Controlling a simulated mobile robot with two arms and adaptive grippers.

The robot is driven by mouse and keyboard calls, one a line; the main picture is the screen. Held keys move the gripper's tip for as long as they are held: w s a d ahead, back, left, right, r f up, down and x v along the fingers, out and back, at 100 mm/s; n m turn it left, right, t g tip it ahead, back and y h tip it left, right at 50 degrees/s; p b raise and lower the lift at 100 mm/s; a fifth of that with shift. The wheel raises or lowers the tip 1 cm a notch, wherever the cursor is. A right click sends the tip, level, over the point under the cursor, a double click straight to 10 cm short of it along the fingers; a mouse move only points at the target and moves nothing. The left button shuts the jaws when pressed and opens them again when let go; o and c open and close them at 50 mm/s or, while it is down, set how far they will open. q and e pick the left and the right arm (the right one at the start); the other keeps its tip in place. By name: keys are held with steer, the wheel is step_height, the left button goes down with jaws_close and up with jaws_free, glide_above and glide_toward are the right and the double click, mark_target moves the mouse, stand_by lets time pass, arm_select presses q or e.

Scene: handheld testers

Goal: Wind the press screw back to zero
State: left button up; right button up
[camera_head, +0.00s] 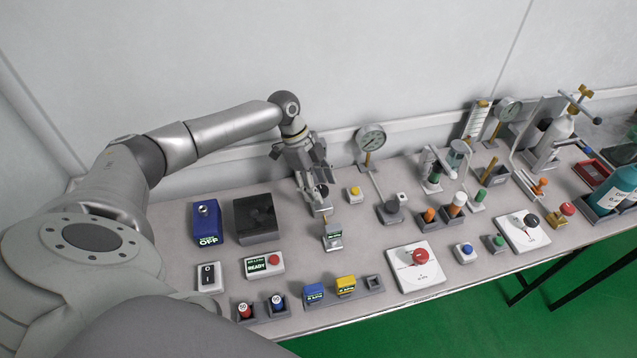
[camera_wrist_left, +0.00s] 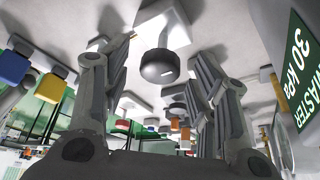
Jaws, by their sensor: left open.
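A dark grey round knob (camera_wrist_left: 158,68) on a pale stem shows in the left wrist view, and I take it for the press screw. My left gripper (camera_head: 320,203) is open, with its fingers on either side of the knob; a gap shows on both sides in the wrist view. In the head view the fingertips are just above a small grey unit (camera_head: 333,238) with a green label, which seems to carry the knob; the fingers largely hide the knob there. The label is too small to read. My right gripper is not in view.
A dial gauge (camera_head: 370,139) stands behind, to the right of my left gripper. A yellow button (camera_head: 355,193) and a dark grey device (camera_head: 391,210) are close on the right. A blue box (camera_head: 208,222) and black box (camera_head: 257,217) stand left. Coloured blocks (camera_head: 345,286) line the front.

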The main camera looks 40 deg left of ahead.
arm_select(q)
steer(key=c, duration=0.9)
steer(key=shift+c, duration=0.6)
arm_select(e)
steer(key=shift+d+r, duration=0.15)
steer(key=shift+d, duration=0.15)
